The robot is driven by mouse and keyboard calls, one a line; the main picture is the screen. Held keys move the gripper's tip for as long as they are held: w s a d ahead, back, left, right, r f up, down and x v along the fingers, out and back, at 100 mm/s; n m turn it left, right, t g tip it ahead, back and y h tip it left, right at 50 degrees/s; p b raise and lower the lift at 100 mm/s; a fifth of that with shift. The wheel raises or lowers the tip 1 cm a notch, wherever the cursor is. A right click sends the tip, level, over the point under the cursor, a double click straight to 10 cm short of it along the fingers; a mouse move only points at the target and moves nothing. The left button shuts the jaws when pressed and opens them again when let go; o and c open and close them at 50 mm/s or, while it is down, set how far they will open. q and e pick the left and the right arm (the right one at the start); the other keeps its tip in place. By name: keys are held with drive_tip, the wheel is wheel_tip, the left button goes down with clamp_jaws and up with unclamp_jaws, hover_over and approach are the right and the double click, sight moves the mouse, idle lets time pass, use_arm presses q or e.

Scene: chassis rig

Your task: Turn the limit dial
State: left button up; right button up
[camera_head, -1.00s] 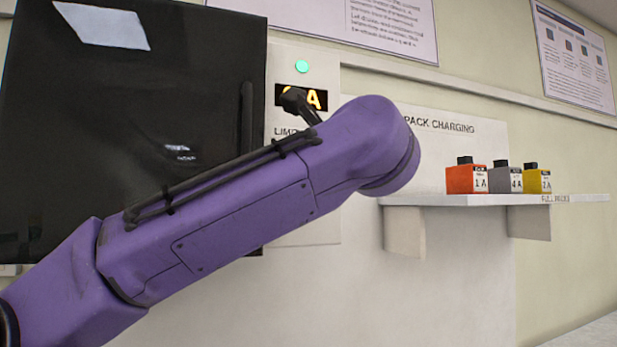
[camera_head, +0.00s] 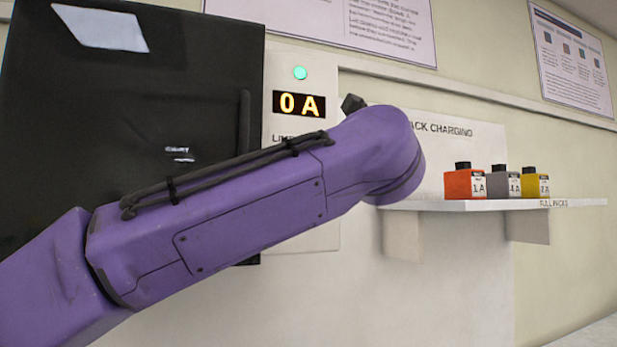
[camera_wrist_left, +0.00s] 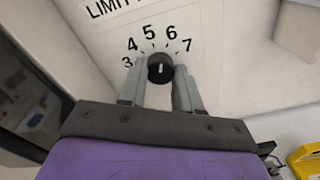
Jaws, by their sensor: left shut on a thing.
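The limit dial (camera_wrist_left: 161,68) is a round black knob with a white mark, on a light panel (camera_wrist_left: 95,42) with the numbers 3 to 7 visible around it. My left gripper (camera_wrist_left: 161,66) has one grey finger on each side of the dial and is shut on it. In the head view my purple left arm hides the dial and the gripper. My right gripper is not in view.
A large black glossy door or panel (camera_head: 120,120) stands left of the control panel. At right a white shelf (camera_head: 420,205) carries an orange pack (camera_head: 464,184), a grey pack (camera_head: 502,184) and a yellow pack (camera_head: 535,184). Posters hang on the wall above.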

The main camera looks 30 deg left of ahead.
use_arm(q)
drive_tip(key=shift+w+f+m+p, duration=0.1)
drive_tip(key=shift+f+m+p, duration=0.15)
drive_tip(key=shift+m, duration=0.95)
drive_tip(key=o, duration=0.8)
drive_tip(key=shift+o, duration=1.2)
drive_tip(key=shift+a+r, duration=0.1)
drive_tip(key=shift+a, duration=0.05)
